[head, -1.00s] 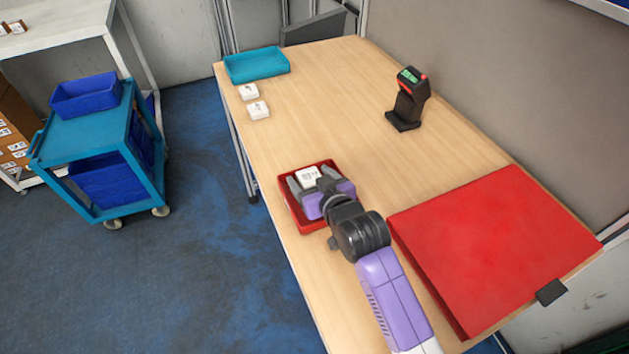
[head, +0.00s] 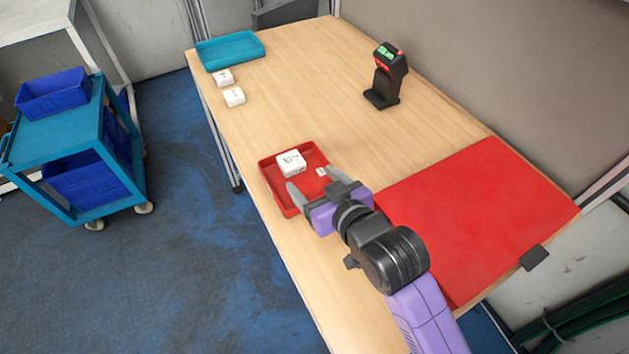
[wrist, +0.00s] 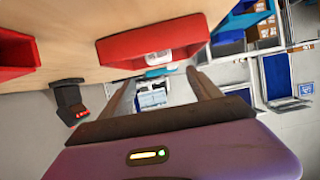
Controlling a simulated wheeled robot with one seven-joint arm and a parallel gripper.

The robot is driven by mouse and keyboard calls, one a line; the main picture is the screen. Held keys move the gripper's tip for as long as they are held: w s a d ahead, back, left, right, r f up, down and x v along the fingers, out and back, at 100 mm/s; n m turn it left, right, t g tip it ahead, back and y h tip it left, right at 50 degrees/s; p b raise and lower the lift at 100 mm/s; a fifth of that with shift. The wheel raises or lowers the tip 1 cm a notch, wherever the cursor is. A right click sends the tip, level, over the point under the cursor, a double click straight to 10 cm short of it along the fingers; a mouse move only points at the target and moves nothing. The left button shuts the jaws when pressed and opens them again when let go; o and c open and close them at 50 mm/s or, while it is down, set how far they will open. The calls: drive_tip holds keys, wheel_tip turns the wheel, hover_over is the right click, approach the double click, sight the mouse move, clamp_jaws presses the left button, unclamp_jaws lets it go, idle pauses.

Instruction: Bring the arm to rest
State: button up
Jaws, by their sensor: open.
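My gripper (head: 314,185) is open with nothing between its fingers. It is above the near part of the red tray (head: 270,180) in the head view. A white box (head: 291,163) with a printed label lies in that tray, beyond the fingertips and apart from them. In the wrist view, the red tray (wrist: 128,49) and a white box (wrist: 159,57) appear in front of the open fingers (wrist: 160,90).
A black scanner (head: 386,85) stands on the table (head: 330,80). A red mat (head: 480,205) lies to the right. Two white boxes (head: 234,97) sit near a teal tray (head: 230,50). A blue cart (head: 95,140) stands on the floor at left.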

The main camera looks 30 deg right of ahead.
idle(0.4)
drive_tip(key=shift+w+r, duration=0.15)
drive_tip(key=shift+r, duration=0.2)
wheel_tip(320, 180, up, 5)
drive_tip(key=s+t, duration=0.3)
drive_tip(key=shift+g, duration=0.9)
drive_tip(key=s+f, duration=0.1)
drive_tip(key=s, duration=0.9)
drive_tip(key=s+f, duration=0.1)
drive_tip(key=s, duration=0.9)
drive_tip(key=s+f, duration=0.2)
drive_tip(key=s, duration=0.8)
drive_tip(key=shift+f, duration=0.1)
